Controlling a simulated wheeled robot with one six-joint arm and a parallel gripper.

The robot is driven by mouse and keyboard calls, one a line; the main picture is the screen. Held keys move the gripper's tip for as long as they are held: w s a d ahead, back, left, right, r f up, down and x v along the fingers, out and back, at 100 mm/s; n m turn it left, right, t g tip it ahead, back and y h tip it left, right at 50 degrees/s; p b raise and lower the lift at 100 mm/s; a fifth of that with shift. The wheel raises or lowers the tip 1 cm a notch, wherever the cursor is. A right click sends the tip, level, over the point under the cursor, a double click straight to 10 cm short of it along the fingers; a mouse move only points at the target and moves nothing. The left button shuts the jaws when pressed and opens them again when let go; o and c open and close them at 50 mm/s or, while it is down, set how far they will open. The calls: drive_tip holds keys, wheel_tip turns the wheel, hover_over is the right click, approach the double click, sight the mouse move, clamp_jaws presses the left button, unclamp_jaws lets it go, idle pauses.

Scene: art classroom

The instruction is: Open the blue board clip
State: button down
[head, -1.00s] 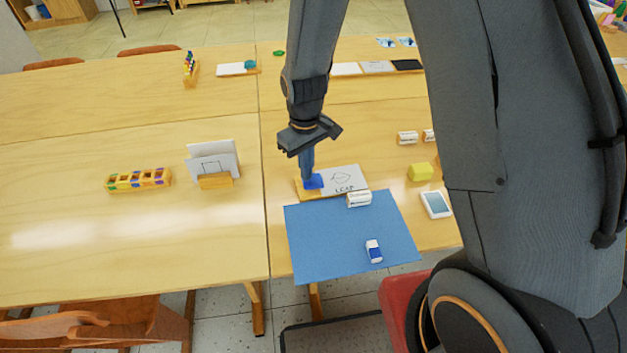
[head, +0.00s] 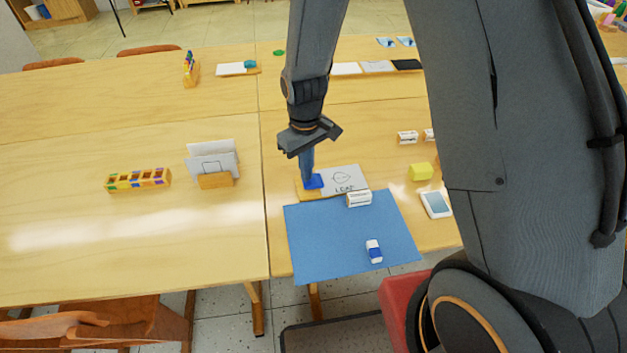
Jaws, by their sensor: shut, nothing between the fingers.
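The blue board clip (head: 313,182) sits at the left end of a small wooden board (head: 306,194). A white card (head: 344,180) with a leaf drawing and lettering lies on the board beside the clip. My gripper (head: 307,180) points down with its tip at the clip, shut and with nothing held. It seems to touch the clip, and it hides part of it. From this view I cannot tell whether the clip's jaw is raised.
A white labelled block (head: 359,199) lies at the board's front edge, by the blue mat (head: 345,235). A blue-and-white eraser (head: 374,250) lies on the mat. A yellow block (head: 421,172) stands to the right. The table left of the board is clear up to a card holder (head: 215,181).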

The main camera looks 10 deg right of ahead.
drive_tip(key=shift+f, duration=0.55)
drive_tip(key=shift+r, duration=0.15)
wheel_tip(320, 180, up, 7)
drive_tip(key=p, duration=0.5)
idle(0.6)
drive_tip(key=s+d+r+m+t+b, duration=0.1)
drive_tip(key=s+d+r+m+b, duration=0.1)
drive_tip(key=s+d+r+m, duration=0.4)
drive_tip(key=s+d+r, duration=0.5)
drive_tip(key=s, duration=0.2)
drive_tip(key=shift+s+d+r, duration=0.3)
drive_tip(key=shift+s+r, duration=0.05)
